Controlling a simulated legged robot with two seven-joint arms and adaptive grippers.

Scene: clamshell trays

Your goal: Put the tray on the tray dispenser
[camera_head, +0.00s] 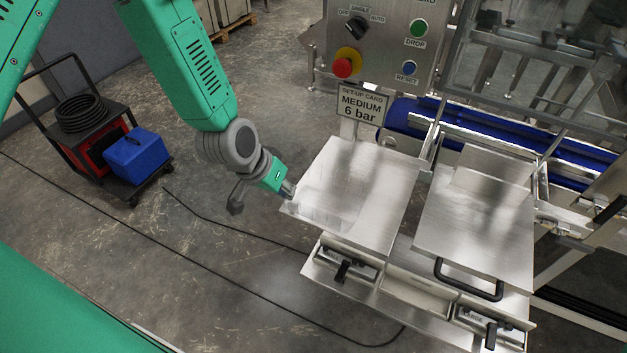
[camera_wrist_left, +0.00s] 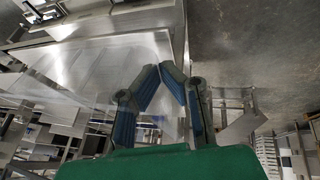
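The tray (camera_head: 325,208) is a clear, see-through piece, faint over the left metal plate (camera_head: 375,175) in the head view. It also shows as a pale transparent sheet in the left wrist view (camera_wrist_left: 95,65). My left gripper (camera_head: 287,191) is at the tray's left edge, beside the left plate. In the left wrist view the blue-padded fingertips (camera_wrist_left: 159,72) come together on the tray's edge. I cannot tell whether the tray touches the plate. The metal tray dispenser (camera_head: 440,290) carries the left plate and a right plate (camera_head: 475,225). My right gripper is not in view.
A control panel (camera_head: 385,40) and a sign card (camera_head: 361,104) stand behind the plates. A blue conveyor (camera_head: 490,135) runs behind to the right. Black handles (camera_head: 468,282) stick out at the front. A cart with a blue box (camera_head: 137,157) stands at the left; cables cross the floor.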

